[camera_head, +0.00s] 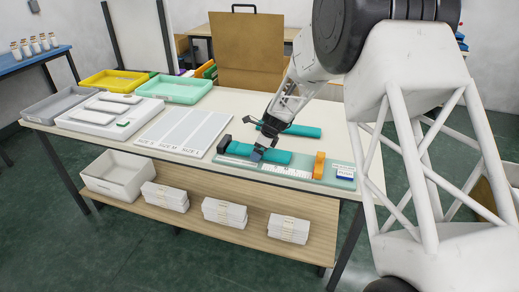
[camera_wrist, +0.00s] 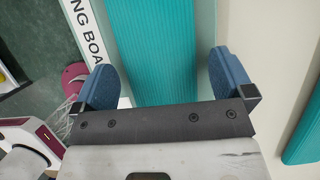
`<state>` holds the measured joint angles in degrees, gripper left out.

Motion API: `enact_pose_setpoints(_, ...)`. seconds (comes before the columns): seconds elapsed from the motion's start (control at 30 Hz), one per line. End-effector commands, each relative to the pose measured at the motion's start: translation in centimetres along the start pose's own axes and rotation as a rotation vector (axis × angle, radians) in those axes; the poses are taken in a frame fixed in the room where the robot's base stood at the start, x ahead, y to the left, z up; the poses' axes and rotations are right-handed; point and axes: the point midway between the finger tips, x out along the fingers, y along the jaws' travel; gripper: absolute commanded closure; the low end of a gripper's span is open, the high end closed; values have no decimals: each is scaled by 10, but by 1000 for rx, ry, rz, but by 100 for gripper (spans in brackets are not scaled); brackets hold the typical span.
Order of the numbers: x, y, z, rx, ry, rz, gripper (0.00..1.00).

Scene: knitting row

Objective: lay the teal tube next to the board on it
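The measuring board (camera_head: 300,174) is a pale green strip along the table's front edge, with a white printed ruler band. One ribbed teal tube (camera_head: 276,156) lies lengthwise on it; the wrist view shows this tube (camera_wrist: 150,45) between my fingers. A second teal tube (camera_head: 303,131) lies on the table just behind the board, apart from it; part of it shows at the right of the wrist view (camera_wrist: 305,130). My gripper (camera_head: 262,148) is open over the tube on the board, its blue fingers (camera_wrist: 165,85) on either side with a visible gap at the right finger.
A dark block (camera_head: 224,144) stands at the board's left end, an orange block (camera_head: 319,165) towards its right. The size-marked mat (camera_head: 185,131) lies left, with a white tray (camera_head: 110,115), green tray (camera_head: 182,90) and yellow tray (camera_head: 113,80) beyond. A cardboard box (camera_head: 247,50) stands behind.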

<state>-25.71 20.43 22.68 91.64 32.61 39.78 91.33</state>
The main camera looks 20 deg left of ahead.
Motion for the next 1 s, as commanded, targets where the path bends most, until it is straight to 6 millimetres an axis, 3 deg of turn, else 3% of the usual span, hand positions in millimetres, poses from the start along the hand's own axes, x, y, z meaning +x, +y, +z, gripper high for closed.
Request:
enact_pose_setpoints(0.47, -9, 0, 1, 0, 0, 0, 1)
enact_pose_setpoints(0.67, -31, -1, 1, 1, -1, -3, 1)
enact_pose_setpoints(1.0, -84, 0, 1, 0, -1, -2, 1)
